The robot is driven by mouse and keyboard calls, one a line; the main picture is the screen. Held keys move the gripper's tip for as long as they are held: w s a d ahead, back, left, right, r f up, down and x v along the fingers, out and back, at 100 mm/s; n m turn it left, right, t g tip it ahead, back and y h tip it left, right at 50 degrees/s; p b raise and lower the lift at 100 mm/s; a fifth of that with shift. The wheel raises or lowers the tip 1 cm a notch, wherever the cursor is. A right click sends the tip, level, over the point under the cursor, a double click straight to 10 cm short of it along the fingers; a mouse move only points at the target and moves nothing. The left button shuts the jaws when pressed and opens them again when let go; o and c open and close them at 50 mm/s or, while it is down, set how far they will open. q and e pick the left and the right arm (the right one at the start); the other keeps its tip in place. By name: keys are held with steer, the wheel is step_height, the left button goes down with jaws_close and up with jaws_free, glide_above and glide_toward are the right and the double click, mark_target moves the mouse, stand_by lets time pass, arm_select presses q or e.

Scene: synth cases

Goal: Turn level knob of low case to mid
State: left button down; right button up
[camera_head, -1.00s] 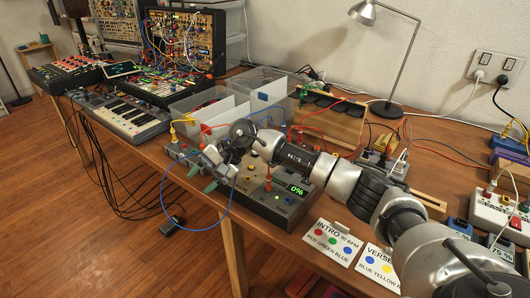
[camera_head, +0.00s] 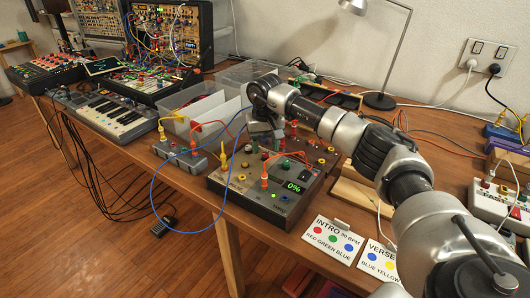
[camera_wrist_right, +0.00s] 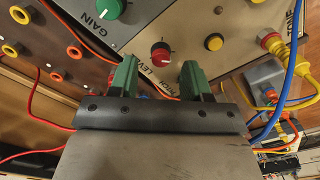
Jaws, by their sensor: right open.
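The low case (camera_head: 281,207) is a grey sloped box on the table, and its green display (camera_head: 293,187) reads 0%. In the right wrist view the red level knob (camera_wrist_right: 160,55) sits on its pale panel, just beyond and between my fingertips, with a small white mark on top. A green gain knob (camera_wrist_right: 110,8) is to its upper left. My right gripper (camera_wrist_right: 158,78) is open with green fingers and nothing between them. My left gripper is out of view.
A small grey box (camera_head: 182,157) is on the left. The INTRO card (camera_head: 332,241) lies in front on the right.

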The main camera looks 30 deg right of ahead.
mark_target(265, 156)
steer(key=shift+f, duration=1.3)
jaws_close()
